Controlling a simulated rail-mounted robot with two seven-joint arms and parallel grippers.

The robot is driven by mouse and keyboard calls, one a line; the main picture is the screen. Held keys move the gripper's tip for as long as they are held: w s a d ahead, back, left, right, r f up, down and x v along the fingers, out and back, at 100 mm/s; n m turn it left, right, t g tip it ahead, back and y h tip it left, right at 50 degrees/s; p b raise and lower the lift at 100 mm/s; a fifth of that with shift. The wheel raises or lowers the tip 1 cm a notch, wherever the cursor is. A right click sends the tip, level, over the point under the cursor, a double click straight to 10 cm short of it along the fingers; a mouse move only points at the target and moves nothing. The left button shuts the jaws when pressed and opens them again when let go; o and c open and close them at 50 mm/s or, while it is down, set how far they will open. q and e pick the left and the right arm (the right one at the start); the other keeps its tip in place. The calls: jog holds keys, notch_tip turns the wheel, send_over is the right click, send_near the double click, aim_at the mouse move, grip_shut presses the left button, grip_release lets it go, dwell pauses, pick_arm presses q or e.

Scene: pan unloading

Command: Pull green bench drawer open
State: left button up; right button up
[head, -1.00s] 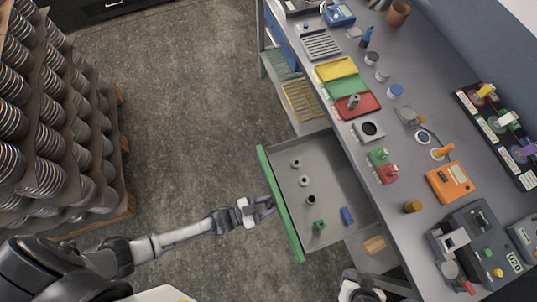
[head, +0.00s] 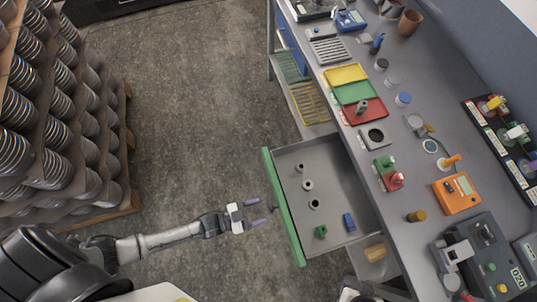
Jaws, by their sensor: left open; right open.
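The green-fronted bench drawer (head: 282,208) is pulled out from the grey bench (head: 405,185), and its grey inside shows. In it lie several small ring-like parts (head: 307,185), a green block (head: 320,231) and a blue block (head: 349,222). A small dark handle shows on the outer side of the green front. My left gripper (head: 260,211) is open and empty, just left of the drawer front and apart from it. My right gripper is not clearly visible; only a bit of my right arm shows at the bottom edge.
Tall stacks of discs (head: 50,130) on a pallet stand at the left. Yellow, green and red trays (head: 352,92), an orange meter (head: 456,193) and a grey machine (head: 482,255) stand on the bench top. The floor between the stacks and bench is clear.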

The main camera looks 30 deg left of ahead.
pick_arm(q)
jog(key=v, duration=0.9)
jog(key=shift+s, duration=0.1)
dwell(0.4)
